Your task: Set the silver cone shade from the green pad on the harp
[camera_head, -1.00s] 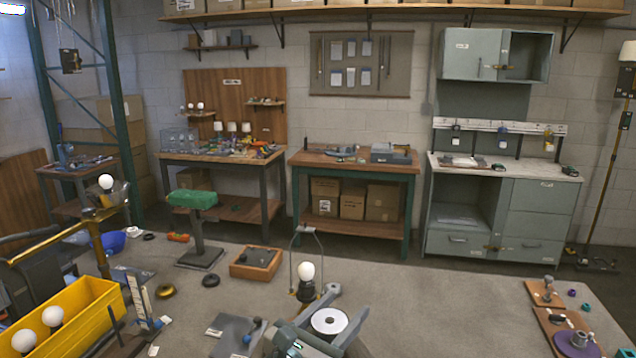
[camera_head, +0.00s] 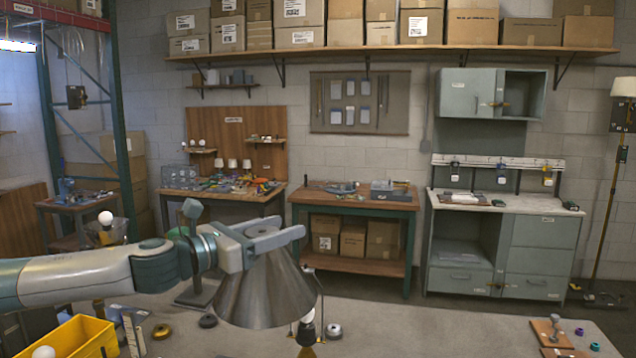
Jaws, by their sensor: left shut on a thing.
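The silver cone shade (camera_head: 262,293) hangs narrow end up in my left gripper (camera_head: 277,233), which is shut on its top part. The shade is in the air at the centre-left. The harp (camera_head: 322,306) is partly hidden behind the shade's lower right edge; a thin piece of its wire shows. The white bulb (camera_head: 307,317) in its dark socket shows just below that edge. The shade appears in front of the harp, not seated on it. My right gripper is not in view.
A yellow bin (camera_head: 72,340) with a bulb is at the lower left. A wooden block (camera_head: 552,335) with a metal part is at the lower right. Workbenches (camera_head: 355,197) and a grey cabinet (camera_head: 540,245) line the back wall.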

